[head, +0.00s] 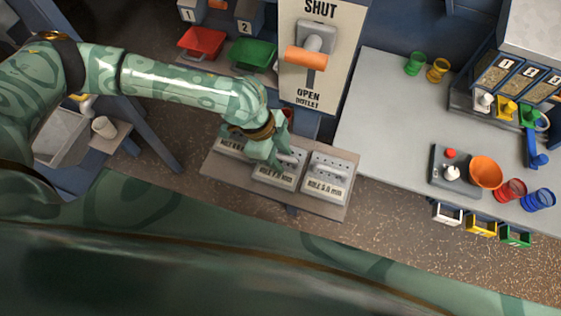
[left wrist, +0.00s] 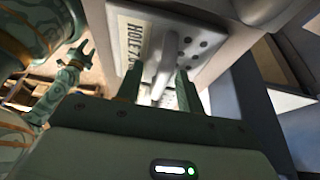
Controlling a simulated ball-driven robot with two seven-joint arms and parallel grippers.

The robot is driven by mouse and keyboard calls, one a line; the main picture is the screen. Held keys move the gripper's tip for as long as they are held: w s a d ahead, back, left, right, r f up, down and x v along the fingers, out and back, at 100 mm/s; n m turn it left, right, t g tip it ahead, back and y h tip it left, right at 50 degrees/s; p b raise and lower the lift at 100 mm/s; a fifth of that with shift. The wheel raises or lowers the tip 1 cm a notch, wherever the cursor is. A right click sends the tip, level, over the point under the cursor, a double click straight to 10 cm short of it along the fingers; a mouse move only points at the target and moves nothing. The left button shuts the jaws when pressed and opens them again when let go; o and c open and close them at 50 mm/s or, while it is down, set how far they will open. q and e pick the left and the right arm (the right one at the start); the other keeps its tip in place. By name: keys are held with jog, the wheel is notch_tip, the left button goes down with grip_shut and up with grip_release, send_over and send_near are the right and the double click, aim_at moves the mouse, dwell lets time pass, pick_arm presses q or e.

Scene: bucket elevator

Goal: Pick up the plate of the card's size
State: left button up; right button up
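Three pale grey plates with raised handles and HOLE labels lie on a brown shelf: the left plate (head: 232,145), the middle plate (head: 274,181) and the right plate (head: 328,178). The sizes on the labels are too small to read surely. My left gripper (head: 277,162) is over the middle plate. In the left wrist view its two fingers (left wrist: 158,88) stand apart on either side of a handle (left wrist: 168,60), with gaps showing. My right gripper (left wrist: 78,55) shows small at the left of that view, its fingers apart and empty. I cannot make out a card.
A panel (head: 318,75) marked SHUT and OPEN with an orange lever (head: 306,57) stands behind the shelf (head: 225,170). Red (head: 202,43) and green (head: 252,53) trays are behind left. A grey counter (head: 390,130) with cups, a scale and an orange bowl (head: 486,172) is at right.

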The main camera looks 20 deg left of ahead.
pick_arm(q)
grip_shut()
